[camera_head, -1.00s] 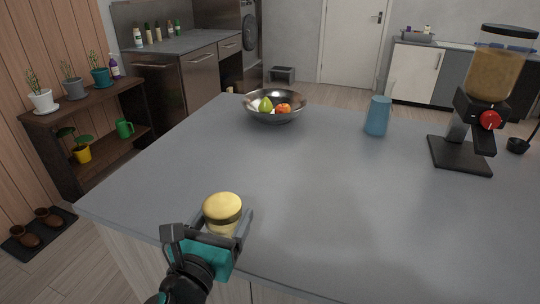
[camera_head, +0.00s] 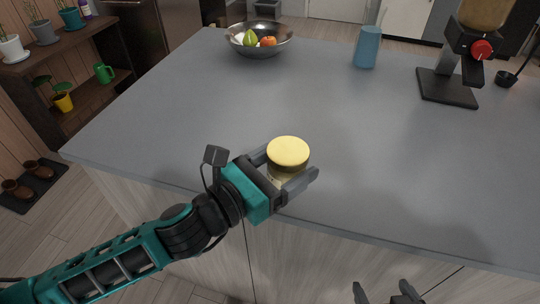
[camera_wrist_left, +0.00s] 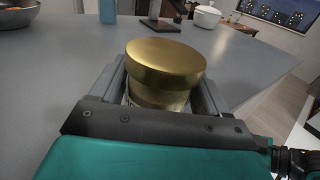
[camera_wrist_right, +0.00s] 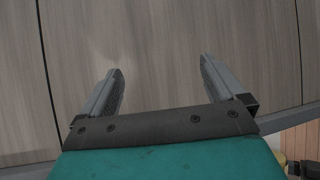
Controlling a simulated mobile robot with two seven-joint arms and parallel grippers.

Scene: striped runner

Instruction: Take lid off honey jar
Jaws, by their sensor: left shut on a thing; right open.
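The honey jar (camera_head: 274,177) has a gold lid (camera_head: 288,151) on its top and stands roughly upright near the front edge of the grey counter. My left gripper (camera_head: 286,172) is shut around the jar's body below the lid. In the left wrist view the lid (camera_wrist_left: 165,62) sits on the jar between the two fingers, and most of the jar body is hidden. I cannot tell whether the jar touches the counter. My right gripper (camera_head: 390,296) is open and empty, low in front of the counter. In the right wrist view its fingers (camera_wrist_right: 160,92) are spread before wooden panels.
The counter (camera_head: 210,110) is clear around the jar. A metal fruit bowl (camera_head: 259,46), a blue cup (camera_head: 368,47) and a grinder (camera_head: 462,60) stand farther back. The cabinet front (camera_wrist_right: 160,40) is close before my right gripper.

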